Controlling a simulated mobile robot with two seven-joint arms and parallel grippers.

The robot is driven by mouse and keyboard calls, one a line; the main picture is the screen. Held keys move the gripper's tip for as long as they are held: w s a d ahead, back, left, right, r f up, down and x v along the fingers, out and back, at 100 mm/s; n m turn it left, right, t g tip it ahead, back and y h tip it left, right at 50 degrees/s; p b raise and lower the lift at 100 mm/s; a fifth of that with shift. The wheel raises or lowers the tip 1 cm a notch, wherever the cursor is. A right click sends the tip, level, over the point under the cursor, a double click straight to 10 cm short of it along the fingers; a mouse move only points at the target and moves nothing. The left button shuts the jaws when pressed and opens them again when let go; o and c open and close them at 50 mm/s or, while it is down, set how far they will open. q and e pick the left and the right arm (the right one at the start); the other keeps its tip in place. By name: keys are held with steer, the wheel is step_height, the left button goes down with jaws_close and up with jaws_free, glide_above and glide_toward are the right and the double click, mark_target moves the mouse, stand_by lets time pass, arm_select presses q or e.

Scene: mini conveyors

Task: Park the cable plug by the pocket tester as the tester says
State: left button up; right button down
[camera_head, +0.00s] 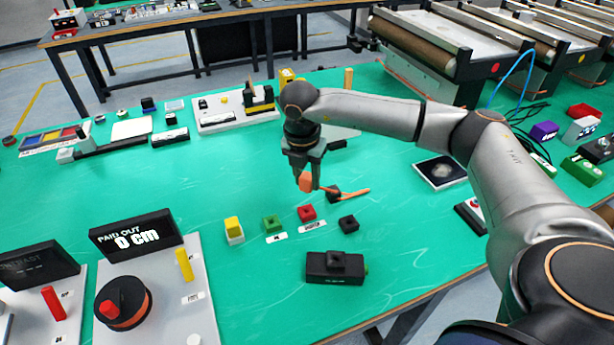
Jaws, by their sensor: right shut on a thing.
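My right gripper (304,184) points down over the middle of the green table, shut on a small orange piece (306,181), which looks like the cable plug. The jaws partly hide it. An orange stick-like part with a dark block (334,196) lies just to its right; I cannot tell whether they are joined. A black box (322,268) with a raised knob, a small white label and a green bit on its right side stands nearer the front; it may be the pocket tester. I can read no result on it. My left gripper is out of view.
A dark pad (440,172) lies right. The centre-left table is clear.

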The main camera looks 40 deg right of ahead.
mark_target(307, 193)
step_height(307, 193, down, 3)
steer(key=shift+r+b, duration=0.1)
steer(key=shift+b, duration=0.8)
steer(key=shift+f+b, duration=0.5)
steer(key=shift+f, duration=0.55)
steer(key=shift+f+b, duration=1.25)
steer(key=shift+f, duration=0.15)
steer(key=shift+c, duration=2.2)
jaws_free()
